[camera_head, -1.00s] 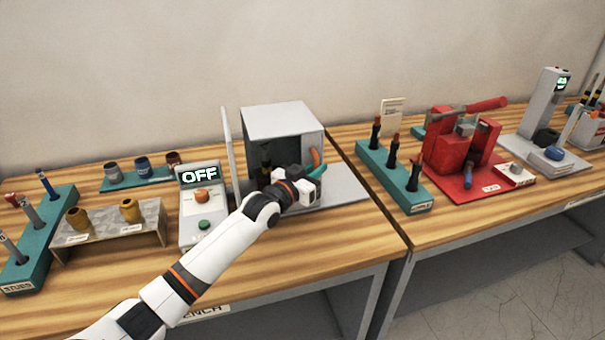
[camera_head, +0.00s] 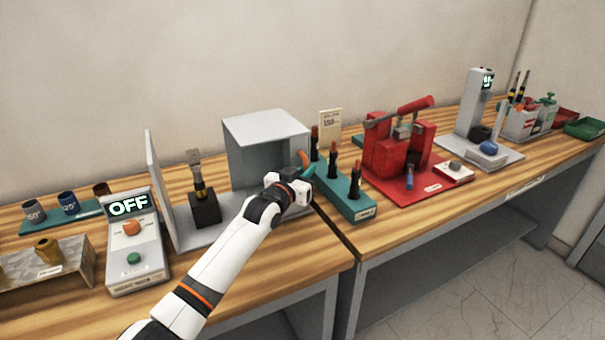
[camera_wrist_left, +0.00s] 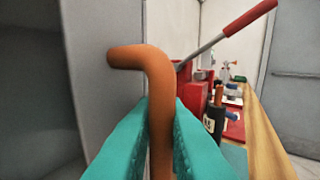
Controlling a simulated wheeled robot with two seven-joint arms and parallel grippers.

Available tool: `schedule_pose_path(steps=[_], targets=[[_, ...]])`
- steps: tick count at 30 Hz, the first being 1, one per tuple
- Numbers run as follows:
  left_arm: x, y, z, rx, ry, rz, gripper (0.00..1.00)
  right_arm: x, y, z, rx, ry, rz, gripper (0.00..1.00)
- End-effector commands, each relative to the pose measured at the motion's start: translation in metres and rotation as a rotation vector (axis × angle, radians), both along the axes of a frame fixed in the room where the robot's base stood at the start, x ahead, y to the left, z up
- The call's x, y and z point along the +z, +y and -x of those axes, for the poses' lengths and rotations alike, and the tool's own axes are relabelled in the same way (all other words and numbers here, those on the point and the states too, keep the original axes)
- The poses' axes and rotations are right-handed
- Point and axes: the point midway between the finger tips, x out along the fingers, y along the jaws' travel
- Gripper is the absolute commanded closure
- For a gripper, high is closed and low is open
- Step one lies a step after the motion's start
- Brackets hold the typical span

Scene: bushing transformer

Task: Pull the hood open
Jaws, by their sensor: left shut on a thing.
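The hood (camera_head: 268,131) is a grey open-sided box on a flat grey base. It stands at the right part of the base, apart from the upright grey plate (camera_head: 159,190) at left. An orange bent handle (camera_wrist_left: 157,80) sticks out from the hood's side. My left gripper (camera_head: 303,172) is at the hood's right side, its teal fingers (camera_wrist_left: 160,138) shut around the handle. A black block (camera_head: 204,209) with an upright metal-topped piece stands uncovered between plate and hood. My arm hides the hood's lower front. My right gripper is out of view.
A control box (camera_head: 135,255) reading OFF stands at left. A teal rack (camera_head: 348,196) with dark, orange-tipped tools stands close to the hood's right. A red lever press (camera_head: 392,155) is further right. Bare wood lies in front of the hood's base.

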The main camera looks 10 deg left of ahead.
Motion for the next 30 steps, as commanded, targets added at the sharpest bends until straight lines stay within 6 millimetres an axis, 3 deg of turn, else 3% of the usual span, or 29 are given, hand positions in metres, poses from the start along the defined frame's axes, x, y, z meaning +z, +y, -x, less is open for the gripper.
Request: schedule_pose_path(steps=[2, 3, 4, 17, 30], targets=[[0.0, -0.001, 0.0, -0.001, 0.0, 0.0, 1.0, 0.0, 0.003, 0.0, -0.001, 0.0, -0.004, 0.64], [0.0, -0.001, 0.0, -0.001, 0.0, 0.0, 0.86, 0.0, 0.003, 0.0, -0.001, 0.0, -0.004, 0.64], [0.0, -0.001, 0.0, -0.001, 0.0, 0.0, 0.82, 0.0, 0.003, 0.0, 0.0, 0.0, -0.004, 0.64], [-0.002, 0.003, 0.008, -0.001, 0.001, 0.001, 0.82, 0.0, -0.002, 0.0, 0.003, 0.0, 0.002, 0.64], [-0.002, 0.03, 0.075, -0.001, 0.0, 0.0, 0.82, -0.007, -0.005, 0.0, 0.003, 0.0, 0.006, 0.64]])
